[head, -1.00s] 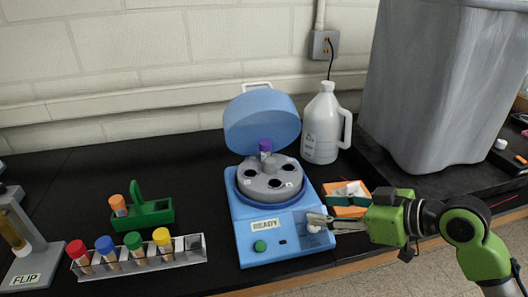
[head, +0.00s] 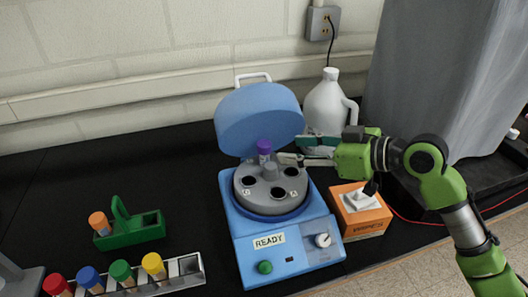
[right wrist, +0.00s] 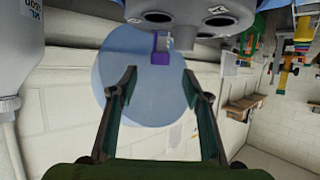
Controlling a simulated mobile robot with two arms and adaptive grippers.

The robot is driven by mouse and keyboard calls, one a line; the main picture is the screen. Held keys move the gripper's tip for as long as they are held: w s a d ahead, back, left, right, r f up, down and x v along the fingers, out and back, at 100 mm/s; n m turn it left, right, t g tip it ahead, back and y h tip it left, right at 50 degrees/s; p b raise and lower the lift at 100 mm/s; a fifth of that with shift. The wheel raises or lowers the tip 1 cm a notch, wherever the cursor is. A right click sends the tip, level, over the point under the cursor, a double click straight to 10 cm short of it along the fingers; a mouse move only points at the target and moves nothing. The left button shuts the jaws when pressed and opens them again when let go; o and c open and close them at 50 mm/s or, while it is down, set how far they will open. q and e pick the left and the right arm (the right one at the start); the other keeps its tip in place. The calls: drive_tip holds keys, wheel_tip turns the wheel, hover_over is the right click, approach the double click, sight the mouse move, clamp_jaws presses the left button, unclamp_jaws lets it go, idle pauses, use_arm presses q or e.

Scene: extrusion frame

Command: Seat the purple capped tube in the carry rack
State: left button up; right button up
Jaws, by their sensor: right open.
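The purple capped tube (head: 264,148) stands upright in a hole of the grey rotor (head: 269,196) in the open blue centrifuge. The green carry rack (head: 135,232) with its loop handle stands to the left; an orange-capped tube (head: 98,222) is at its left end, and an empty hole shows at its right. My right gripper (head: 289,150) is open, just right of the purple cap and apart from it. In the right wrist view, the purple cap (right wrist: 160,58) lies ahead, between and just beyond the open fingertips (right wrist: 160,76). My left gripper is out of view.
A light rack (head: 188,268) with red, blue, green and yellow capped tubes is at front left. The blue lid (head: 259,118) stands raised behind the tube. A white jug (head: 325,105) is behind my right gripper; an orange box (head: 361,214) is right of the centrifuge.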

sight(270, 149)
drive_tip(key=p+x, duration=0.2)
drive_tip(key=x, duration=0.4)
drive_tip(key=shift+a+r+p, duration=0.15)
drive_tip(key=shift+p, duration=0.15)
drive_tip(key=shift+x, duration=1.05)
drive_tip(key=shift+a+f, duration=0.1)
drive_tip(key=shift+f, duration=0.2)
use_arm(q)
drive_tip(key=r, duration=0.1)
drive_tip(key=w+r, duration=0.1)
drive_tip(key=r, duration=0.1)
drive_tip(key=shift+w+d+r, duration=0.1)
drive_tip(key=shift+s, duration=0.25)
use_arm(e)
drive_tip(key=c, duration=1)
